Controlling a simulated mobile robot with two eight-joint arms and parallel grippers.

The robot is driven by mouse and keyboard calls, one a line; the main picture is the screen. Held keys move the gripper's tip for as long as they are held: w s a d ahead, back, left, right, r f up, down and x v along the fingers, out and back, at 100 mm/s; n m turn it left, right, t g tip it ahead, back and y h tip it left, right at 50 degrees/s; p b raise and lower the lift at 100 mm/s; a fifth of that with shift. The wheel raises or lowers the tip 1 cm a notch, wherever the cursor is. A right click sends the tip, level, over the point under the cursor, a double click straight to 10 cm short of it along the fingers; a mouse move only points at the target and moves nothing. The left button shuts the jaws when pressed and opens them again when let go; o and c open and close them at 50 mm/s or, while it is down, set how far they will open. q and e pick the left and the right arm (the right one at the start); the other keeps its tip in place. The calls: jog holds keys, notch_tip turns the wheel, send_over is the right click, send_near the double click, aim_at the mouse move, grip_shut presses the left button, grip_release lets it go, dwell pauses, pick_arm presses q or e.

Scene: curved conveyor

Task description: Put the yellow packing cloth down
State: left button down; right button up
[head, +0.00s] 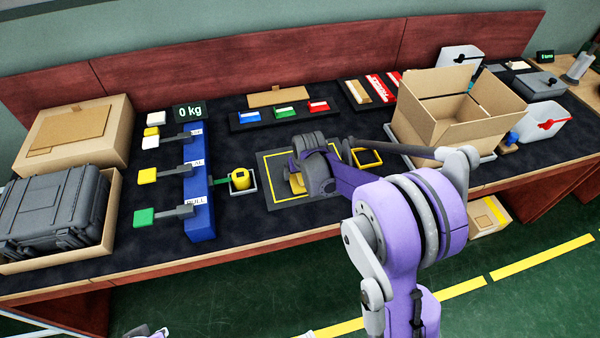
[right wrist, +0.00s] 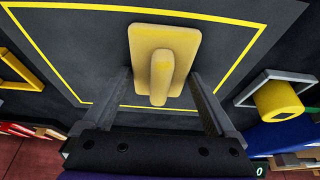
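The yellow packing cloth (right wrist: 148,40) shows in the right wrist view as a flat yellow pad with a raised ridge. It appears to lie on the dark mat with a yellow outline (right wrist: 65,70). My right gripper (right wrist: 160,75) is open, its fingers on either side of the ridge with gaps on both sides. In the head view my right gripper (head: 298,181) is low over the mat (head: 268,170) and hides most of the cloth (head: 296,186). My left gripper is not in view; only a bit of my own body shows at the bottom left edge.
A yellow round piece in a grey square holder (head: 240,179) stands left of the mat. A yellow square frame (head: 367,157) lies right of it. An open cardboard box (head: 450,110) stands farther right. A blue lever block (head: 198,190) and black case (head: 55,215) are left.

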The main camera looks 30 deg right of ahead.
jog(key=shift+o, duration=0.2)
jog(key=shift+r, duration=0.1)
jog(key=shift+r, duration=0.2)
jog(key=p+v, duration=0.2)
jog(key=v, duration=0.9)
jog(key=s+a+n, duration=0.1)
jog(key=s+a, duration=0.2)
jog(key=s, duration=0.5)
jog(key=s+a+f+n, duration=0.1)
jog(key=s+a, duration=0.3)
jog(key=s, duration=0.4)
jog(key=s+a+y, duration=0.1)
jog(key=s+a, duration=0.2)
jog(key=s, duration=0.5)
jog(key=shift+a+f+n+t, duration=0.3)
jog(key=shift+a+n, duration=0.1)
